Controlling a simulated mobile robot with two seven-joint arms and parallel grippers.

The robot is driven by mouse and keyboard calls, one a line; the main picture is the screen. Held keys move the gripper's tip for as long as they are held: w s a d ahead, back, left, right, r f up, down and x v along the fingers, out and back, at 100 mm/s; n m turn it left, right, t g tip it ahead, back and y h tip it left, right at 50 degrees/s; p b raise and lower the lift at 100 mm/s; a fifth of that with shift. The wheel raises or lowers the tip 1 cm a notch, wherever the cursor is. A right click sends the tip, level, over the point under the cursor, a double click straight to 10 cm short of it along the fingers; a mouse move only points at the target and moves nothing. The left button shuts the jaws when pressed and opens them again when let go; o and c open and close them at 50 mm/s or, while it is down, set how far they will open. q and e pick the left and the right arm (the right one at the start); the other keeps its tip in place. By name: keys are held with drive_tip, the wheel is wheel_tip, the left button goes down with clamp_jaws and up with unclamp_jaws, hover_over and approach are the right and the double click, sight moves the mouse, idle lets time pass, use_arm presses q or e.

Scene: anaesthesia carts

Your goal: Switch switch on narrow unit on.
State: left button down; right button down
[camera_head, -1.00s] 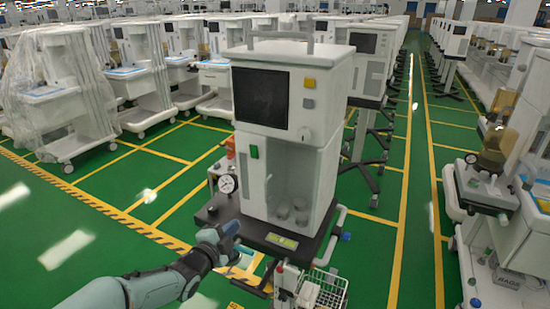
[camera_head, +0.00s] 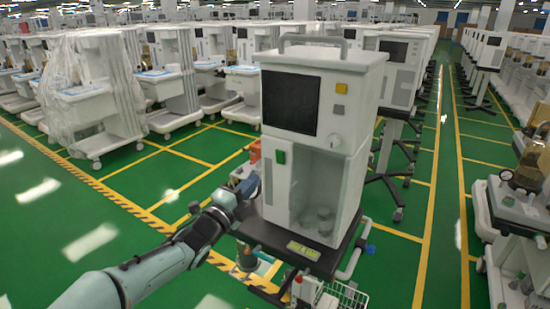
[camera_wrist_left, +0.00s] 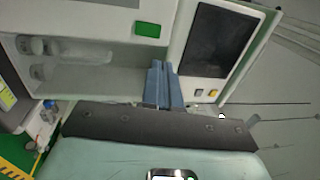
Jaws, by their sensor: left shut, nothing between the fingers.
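The narrow unit (camera_head: 318,140) is a tall white cabinet with a dark screen and a handle on top. A green switch (camera_head: 280,156) is on its front below the screen; it also shows in the left wrist view (camera_wrist_left: 147,29). My left gripper (camera_head: 249,186) is at the unit's left side, lower than the switch. In the left wrist view its blue fingers (camera_wrist_left: 160,67) are together and empty, pointing toward the unit's front between the switch and the screen, with no clear contact. My right gripper is out of view.
The unit has a yellow button (camera_head: 341,88) and a grey button (camera_head: 337,109) beside the screen. It stands on a dark base (camera_head: 300,246) with a wire basket (camera_head: 345,297) in front. Other carts stand behind and at right. Green floor is open at left.

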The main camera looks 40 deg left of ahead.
use_arm(q)
drive_tip(key=p, duration=0.3)
approach(281, 152)
drive_tip(key=w, duration=0.5)
drive_tip(key=shift+w+a+r, duration=0.2)
drive_tip(key=shift+w, duration=0.25)
drive_tip(key=shift+w+a+r, duration=0.15)
drive_tip(key=shift+w+r, duration=0.1)
drive_tip(key=shift+w, duration=0.15)
drive_tip(key=r+g+p, duration=0.1)
drive_tip(key=p, duration=0.2)
drive_tip(key=shift+w, duration=0.3)
drive_tip(key=shift+f+b, duration=0.3)
